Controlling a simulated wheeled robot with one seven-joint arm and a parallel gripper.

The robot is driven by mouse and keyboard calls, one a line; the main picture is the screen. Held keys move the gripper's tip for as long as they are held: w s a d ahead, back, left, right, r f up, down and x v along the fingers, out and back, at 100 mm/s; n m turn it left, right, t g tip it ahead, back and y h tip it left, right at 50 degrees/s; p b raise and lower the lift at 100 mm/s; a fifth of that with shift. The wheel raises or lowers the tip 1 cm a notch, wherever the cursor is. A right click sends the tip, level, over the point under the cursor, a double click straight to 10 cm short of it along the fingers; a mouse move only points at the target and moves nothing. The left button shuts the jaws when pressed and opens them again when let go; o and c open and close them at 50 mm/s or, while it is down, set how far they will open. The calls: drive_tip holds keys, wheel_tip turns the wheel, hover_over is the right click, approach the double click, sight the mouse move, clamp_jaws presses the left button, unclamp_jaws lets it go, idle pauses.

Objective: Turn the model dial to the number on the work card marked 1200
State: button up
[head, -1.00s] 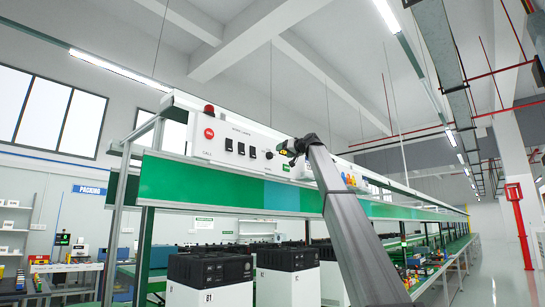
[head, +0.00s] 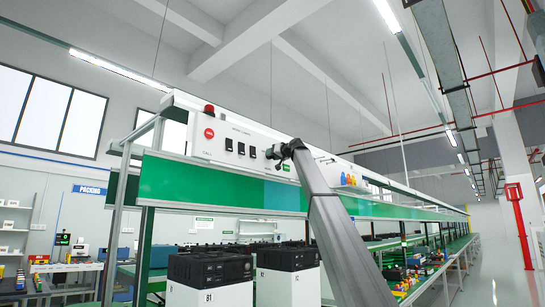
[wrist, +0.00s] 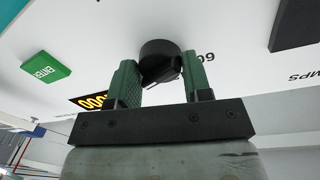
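The model dial (wrist: 160,62) is a round black knob on the white panel (wrist: 215,28). In the wrist view it sits between the two green fingers of my gripper (wrist: 156,80), one on each side. The fingers stand apart; I cannot tell whether they touch the knob. A printed number, partly hidden by the right finger, shows beside the dial. In the head view my gripper (head: 273,153) is up at the panel and covers the dial. No work card marked 1200 can be made out.
A green ENTER button (wrist: 45,68) and a black display with orange digits (wrist: 93,101) lie left of the dial in the wrist view. In the head view, black switches (head: 241,149) and a red call button (head: 209,133) are on the panel. Black-topped units (head: 210,267) stand below.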

drive_tip(key=shift+c, duration=0.8)
drive_tip(key=shift+f+n+y, duration=0.1)
drive_tip(key=shift+n+y, duration=0.2)
drive_tip(key=shift+n, duration=3.25)
drive_tip(key=shift+f+n+y, duration=0.1)
drive_tip(key=shift+n+y, duration=0.2)
drive_tip(key=shift+n, duration=3.25)
drive_tip(key=o, duration=0.9)
